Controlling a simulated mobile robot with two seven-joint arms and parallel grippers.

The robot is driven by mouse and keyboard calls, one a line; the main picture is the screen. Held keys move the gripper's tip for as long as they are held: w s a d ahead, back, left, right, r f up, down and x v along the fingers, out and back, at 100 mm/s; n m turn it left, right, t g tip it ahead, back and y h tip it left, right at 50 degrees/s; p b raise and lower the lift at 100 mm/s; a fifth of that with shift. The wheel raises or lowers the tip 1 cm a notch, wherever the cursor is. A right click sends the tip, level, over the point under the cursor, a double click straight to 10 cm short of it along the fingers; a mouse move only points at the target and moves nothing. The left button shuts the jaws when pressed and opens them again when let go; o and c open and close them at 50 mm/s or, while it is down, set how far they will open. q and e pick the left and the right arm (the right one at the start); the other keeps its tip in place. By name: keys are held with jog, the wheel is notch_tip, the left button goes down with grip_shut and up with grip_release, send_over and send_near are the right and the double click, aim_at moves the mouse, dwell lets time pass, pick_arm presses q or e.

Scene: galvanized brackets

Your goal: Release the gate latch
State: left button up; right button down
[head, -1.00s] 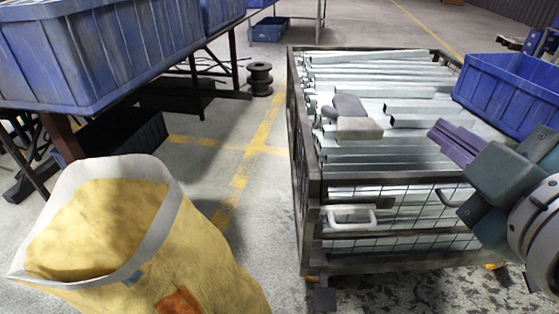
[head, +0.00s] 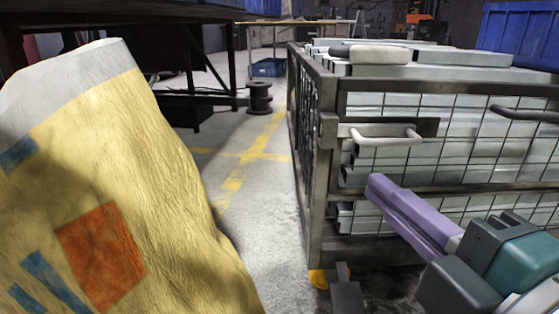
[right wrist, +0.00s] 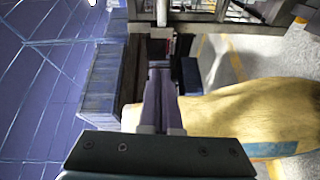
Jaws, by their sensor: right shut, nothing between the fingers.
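The gate latch (head: 385,134) is a pale, U-shaped handle on a dark bar at the upper left of the mesh gate (head: 450,150). The gate is the front of a dark metal cage full of galvanized brackets. My right gripper (head: 376,188) has purple fingers, which are shut and empty. In the head view its tips appear below the latch, in front of the gate, with a visible gap from the handle. The fingers also show in the right wrist view (right wrist: 158,90), where I cannot surely make out the latch. My left gripper is in neither current view.
A large yellow sack (head: 120,190) stands close at the left. A second dark handle (head: 525,114) is on the gate at right. A glove-like pale thing (head: 380,54) lies on the brackets. A blue bin (head: 520,35) is behind at right. Floor between sack and cage is clear.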

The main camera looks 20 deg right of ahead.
aim_at(383, 142)
jog(key=w+d+p, duration=0.2)
jog(key=w+d, duration=0.2)
jog(key=w, duration=0.6)
jog(key=shift+w+d+f, duration=0.25)
jog(key=shift+w, duration=0.15)
jog(key=d, duration=0.1)
jog(key=s+d, duration=0.1)
jog(key=d, duration=0.2)
jog(key=shift+s+d, duration=0.25)
jog(key=shift+s, duration=0.05)
jog(key=shift+w+a, duration=0.1)
